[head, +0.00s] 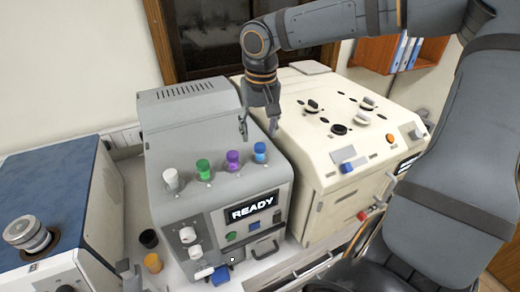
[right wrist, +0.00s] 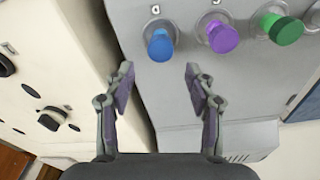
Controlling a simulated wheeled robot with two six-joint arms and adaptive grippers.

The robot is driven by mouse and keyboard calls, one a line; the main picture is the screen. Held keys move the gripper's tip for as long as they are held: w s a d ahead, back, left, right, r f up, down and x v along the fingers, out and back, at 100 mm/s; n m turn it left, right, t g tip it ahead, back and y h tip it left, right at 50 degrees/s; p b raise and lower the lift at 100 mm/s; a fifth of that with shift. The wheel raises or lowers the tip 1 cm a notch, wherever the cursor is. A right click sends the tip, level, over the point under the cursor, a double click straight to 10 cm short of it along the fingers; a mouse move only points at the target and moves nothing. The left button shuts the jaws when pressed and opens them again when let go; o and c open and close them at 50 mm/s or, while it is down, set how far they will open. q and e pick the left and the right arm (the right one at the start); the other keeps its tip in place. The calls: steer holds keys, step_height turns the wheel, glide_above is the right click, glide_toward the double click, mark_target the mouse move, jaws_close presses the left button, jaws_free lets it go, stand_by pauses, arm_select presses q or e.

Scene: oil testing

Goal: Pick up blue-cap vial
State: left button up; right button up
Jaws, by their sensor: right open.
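The blue-cap vial (head: 260,152) stands in the top of the grey machine, at the right end of a row of capped vials. In the right wrist view the blue cap (right wrist: 160,46) is ahead of the fingertips, between their lines and nearer the left finger. My right gripper (head: 258,128) is open and empty, above and behind the blue cap. Its two fingers (right wrist: 159,72) are spread wide in the right wrist view and do not touch the cap. My left gripper is not in view.
Purple (head: 233,160), green (head: 204,169) and white (head: 171,179) caps stand left of the blue one on the grey machine (head: 190,130), whose display reads READY. A cream machine (head: 315,150) with knobs stands close on the right. A blue-topped machine (head: 60,190) is at left.

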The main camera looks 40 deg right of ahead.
mark_target(260, 145)
steer(key=f, duration=0.1)
steer(key=f+p, duration=0.1)
steer(key=shift+s+a+f, duration=0.3)
steer(key=shift+s, duration=0.05)
steer(key=shift+s+a+f, duration=0.1)
steer(key=shift+s+f, duration=0.2)
steer(key=shift+f, duration=0.6)
steer(key=shift+w+f, duration=0.1)
steer(key=shift+f, duration=0.05)
steer(key=shift+w, duration=0.1)
steer(key=shift+c, duration=1.3)
jaws_close()
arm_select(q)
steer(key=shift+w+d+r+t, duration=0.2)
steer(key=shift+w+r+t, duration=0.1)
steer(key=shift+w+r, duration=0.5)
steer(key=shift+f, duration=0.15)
